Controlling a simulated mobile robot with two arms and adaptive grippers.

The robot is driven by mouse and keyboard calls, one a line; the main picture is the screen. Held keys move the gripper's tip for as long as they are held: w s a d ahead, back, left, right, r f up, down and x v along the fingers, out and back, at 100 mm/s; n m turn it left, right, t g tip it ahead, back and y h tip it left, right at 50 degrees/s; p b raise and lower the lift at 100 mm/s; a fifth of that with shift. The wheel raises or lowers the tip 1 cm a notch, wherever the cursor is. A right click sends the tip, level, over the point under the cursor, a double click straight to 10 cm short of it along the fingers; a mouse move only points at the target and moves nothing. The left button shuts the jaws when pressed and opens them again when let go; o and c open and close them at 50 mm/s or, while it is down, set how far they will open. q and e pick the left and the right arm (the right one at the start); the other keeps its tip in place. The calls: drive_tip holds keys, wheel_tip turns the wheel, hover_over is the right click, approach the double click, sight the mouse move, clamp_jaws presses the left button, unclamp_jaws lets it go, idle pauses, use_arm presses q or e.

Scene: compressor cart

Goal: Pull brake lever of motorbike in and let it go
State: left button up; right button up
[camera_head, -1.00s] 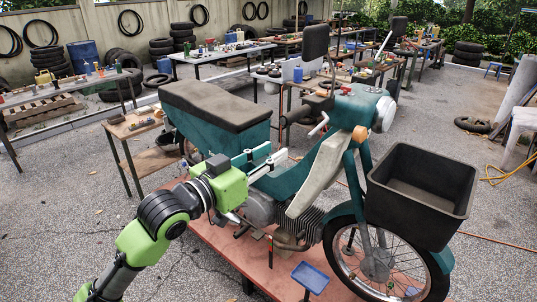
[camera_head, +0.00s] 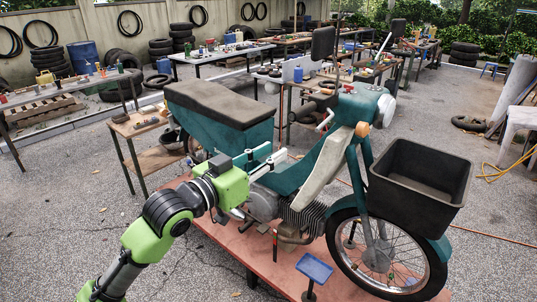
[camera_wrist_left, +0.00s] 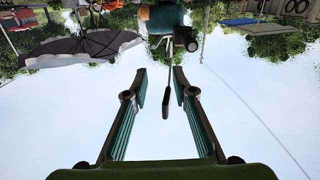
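The teal motorbike (camera_head: 291,177) stands with its front wheel toward the lower right. A pale lever-like part (camera_head: 325,121) shows at its near handlebar; I take it for the brake lever, but it is small. My left gripper (camera_head: 277,153) is open and empty, in front of the bike's side between seat and handlebar, lower in the picture than the lever. In the left wrist view the fingers (camera_wrist_left: 160,82) are apart, with sky between them. My right gripper is out of view.
The bike stands on a reddish platform (camera_head: 265,262). A black basket (camera_head: 418,187) sits over the front wheel and a black mirror (camera_head: 323,43) rises above the handlebar. A small blue-topped stand (camera_head: 314,268) is in front. A small table (camera_head: 137,126) stands left of the seat.

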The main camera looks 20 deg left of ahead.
use_arm(q)
drive_tip(key=shift+w+f, duration=0.1)
drive_tip(key=shift+w, duration=0.05)
idle(0.3)
